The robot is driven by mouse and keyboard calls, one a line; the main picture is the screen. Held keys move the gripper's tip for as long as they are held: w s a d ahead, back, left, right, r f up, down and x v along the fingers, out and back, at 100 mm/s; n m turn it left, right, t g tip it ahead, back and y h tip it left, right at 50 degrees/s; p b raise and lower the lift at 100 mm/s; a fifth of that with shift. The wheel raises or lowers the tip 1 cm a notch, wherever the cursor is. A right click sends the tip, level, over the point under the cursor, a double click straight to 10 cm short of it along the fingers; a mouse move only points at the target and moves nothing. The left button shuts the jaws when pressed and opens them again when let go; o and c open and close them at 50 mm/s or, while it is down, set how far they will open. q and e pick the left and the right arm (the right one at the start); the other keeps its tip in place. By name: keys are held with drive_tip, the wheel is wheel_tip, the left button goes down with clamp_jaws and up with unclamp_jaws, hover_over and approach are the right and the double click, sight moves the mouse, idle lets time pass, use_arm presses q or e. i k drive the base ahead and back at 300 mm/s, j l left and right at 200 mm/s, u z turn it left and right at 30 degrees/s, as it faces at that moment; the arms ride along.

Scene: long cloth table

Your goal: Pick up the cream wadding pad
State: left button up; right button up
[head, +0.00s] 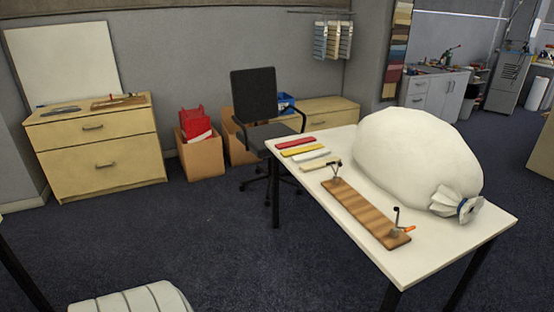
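Several flat strips lie in a row at the left end of the white table (420,262): a red strip (295,142), a yellow strip (301,149), a white strip (312,156) and a cream strip (314,165). The cream strip is nearest the wooden board and best fits the cream wadding pad, though it is small and its material is unclear. Its right end lies close to a clamp on the board. Neither of my grippers shows in the head view.
A wooden board (362,210) with metal clamps lies along the table's near edge. A large white tied sack (415,155) fills the table's far side. A black chair (255,100) stands behind the table's left end. A white ribbed object (130,300) shows at bottom left. Open carpet lies left.

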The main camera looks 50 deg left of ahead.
sight(310, 166)
drive_tip(key=u, duration=1.4)
